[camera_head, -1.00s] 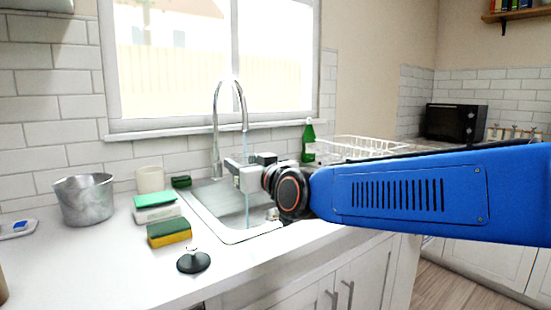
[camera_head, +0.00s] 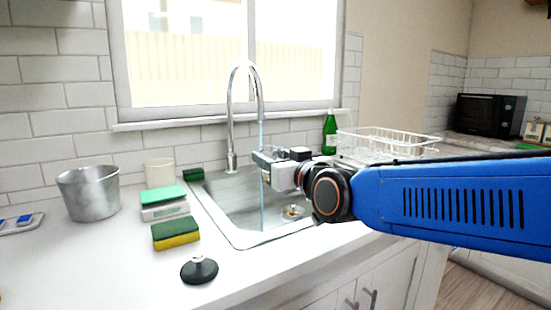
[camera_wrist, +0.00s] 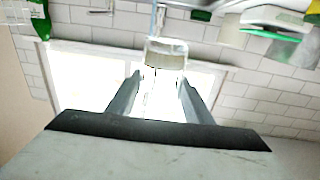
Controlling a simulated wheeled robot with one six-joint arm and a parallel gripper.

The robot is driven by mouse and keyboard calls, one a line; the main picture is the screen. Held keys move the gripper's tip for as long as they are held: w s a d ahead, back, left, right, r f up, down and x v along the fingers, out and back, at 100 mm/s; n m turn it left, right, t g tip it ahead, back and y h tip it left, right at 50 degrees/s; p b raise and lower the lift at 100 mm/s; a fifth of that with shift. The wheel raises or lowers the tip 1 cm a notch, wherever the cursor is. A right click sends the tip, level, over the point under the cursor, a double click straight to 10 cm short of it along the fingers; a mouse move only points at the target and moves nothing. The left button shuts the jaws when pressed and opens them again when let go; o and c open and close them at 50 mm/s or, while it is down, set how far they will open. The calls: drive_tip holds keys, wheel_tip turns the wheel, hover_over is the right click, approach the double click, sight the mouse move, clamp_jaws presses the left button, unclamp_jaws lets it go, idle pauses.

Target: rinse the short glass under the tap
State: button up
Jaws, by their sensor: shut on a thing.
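The short glass (camera_wrist: 166,54) is clear, and in the wrist view it sits between the two fingers of my gripper (camera_wrist: 160,90). In the head view my gripper (camera_head: 268,170) is over the sink (camera_head: 225,210), and the glass is hard to make out there. The tap (camera_head: 231,120) is a tall chrome arch. A thin stream of water (camera_head: 262,205) runs from its spout, passes at the fingertips and falls into the sink. I cannot tell whether the water enters the glass.
A green bottle (camera_head: 330,135) and a white dish rack (camera_head: 390,142) stand behind my arm.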

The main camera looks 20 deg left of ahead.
drive_tip(key=w+a+f, duration=0.2)
drive_tip(key=w+a, duration=0.3)
drive_tip(key=w, duration=0.4)
drive_tip(key=shift+w+a+f, duration=0.15)
drive_tip(key=shift+w+a, duration=0.1)
drive_tip(key=shift+a, duration=0.15)
idle(0.4)
drive_tip(key=shift+w+d, duration=0.15)
drive_tip(key=shift+d, duration=0.05)
idle(0.5)
drive_tip(key=shift+w+d, duration=0.15)
drive_tip(key=shift+d, duration=0.15)
drive_tip(key=shift+a, duration=0.15)
idle(0.3)
drive_tip(key=shift+s+a, duration=0.3)
drive_tip(key=shift+a, duration=0.05)
drive_tip(key=shift+w+d, duration=0.1)
drive_tip(key=shift+d, duration=0.05)
drive_tip(key=shift+w+d, duration=0.2)
drive_tip(key=shift+d, duration=0.2)
